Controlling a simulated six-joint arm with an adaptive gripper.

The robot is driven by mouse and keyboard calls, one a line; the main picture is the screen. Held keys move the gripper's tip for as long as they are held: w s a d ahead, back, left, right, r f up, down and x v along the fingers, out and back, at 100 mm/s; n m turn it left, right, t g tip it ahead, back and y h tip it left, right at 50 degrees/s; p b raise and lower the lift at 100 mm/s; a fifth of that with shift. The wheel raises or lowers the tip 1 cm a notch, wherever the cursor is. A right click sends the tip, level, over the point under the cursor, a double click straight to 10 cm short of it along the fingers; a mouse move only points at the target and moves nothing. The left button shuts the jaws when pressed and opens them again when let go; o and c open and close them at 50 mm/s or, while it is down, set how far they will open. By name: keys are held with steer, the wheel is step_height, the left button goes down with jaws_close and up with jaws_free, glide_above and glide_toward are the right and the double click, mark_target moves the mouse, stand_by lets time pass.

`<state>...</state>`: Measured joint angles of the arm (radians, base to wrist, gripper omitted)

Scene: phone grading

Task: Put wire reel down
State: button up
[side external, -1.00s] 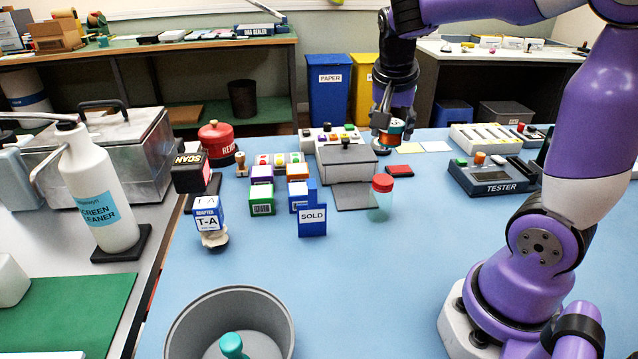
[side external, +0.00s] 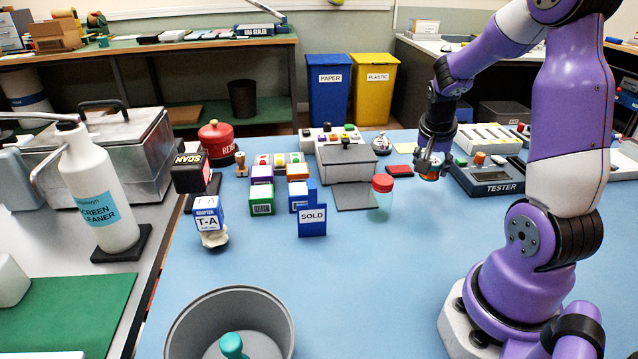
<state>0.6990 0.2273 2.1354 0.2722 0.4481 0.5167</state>
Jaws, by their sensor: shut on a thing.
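The wire reel (side external: 429,172) is a small round thing with an orange and teal-blue look. My gripper (side external: 430,160) points down and is shut on the reel. The reel is at the right of the blue mat (side external: 340,285), between the red-lidded jar and the tester. I cannot tell whether the reel touches the mat or hangs just above it. The fingers hide part of the reel.
The red-lidded jar (side external: 382,196) stands left of the reel. The tester (side external: 487,178) is close on its right. A red pad (side external: 399,171) lies behind, to the left. The mat in front of the reel is clear. A grey bin (side external: 180,335) stands at the front left.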

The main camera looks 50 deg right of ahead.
mark_target(429, 194)
steer(key=shift+s+d+f, duration=0.35)
steer(key=shift+d+f, duration=0.2)
steer(key=shift+d, duration=0.25)
steer(key=shift+f, duration=2)
steer(key=shift+f, duration=0.15)
steer(key=o, duration=1.1)
steer(key=w+v, duration=0.1)
steer(key=v, duration=1.1)
steer(key=a+r+n+t+y, duration=0.1)
steer(key=a+r+n, duration=0.1)
steer(key=a+n, duration=0.3)
steer(key=a+r+n+t+y, duration=0.1)
steer(key=a+n, duration=0.4)
steer(key=a, duration=0.5)
steer(key=a+r+n+t+y, duration=0.2)
steer(key=a+n, duration=0.3)
steer(key=a, duration=0.2)
steer(key=shift+s+a+r+n+t+y, duration=0.2)
steer(key=shift+a+r+n+t+y, duration=0.1)
steer(key=shift+a+r+n+t, duration=0.1)
